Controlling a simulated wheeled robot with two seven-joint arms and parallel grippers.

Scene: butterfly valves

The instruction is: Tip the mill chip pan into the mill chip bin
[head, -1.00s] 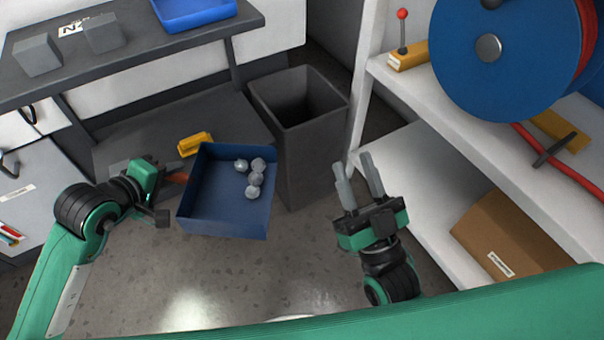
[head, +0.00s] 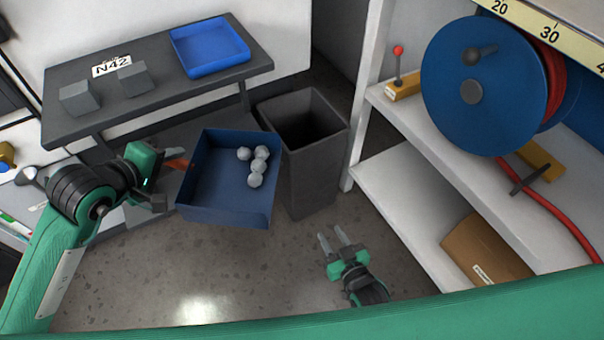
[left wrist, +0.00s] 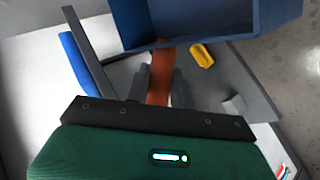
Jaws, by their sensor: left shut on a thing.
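The mill chip pan is a dark blue open box (head: 215,205) in the middle of the head view, with several pale grey lumps (head: 256,168) inside near its right side. My left gripper (head: 172,166) is shut on the pan's orange-red handle, which also shows between the fingers in the left wrist view (left wrist: 161,75). The pan is held up and looks about level. The mill chip bin is a tall dark grey open bin (head: 313,170) just right of the pan, which is close to its left rim. My right gripper (head: 336,239) is open and empty, below the bin in the picture.
A dark bench (head: 200,93) behind holds a bright blue tray (head: 208,47) and two grey blocks (head: 132,79). White shelves (head: 420,180) on the right carry a blue reel (head: 470,90) and a brown cardboard box (head: 485,255). A yellow object (left wrist: 202,55) lies below the pan.

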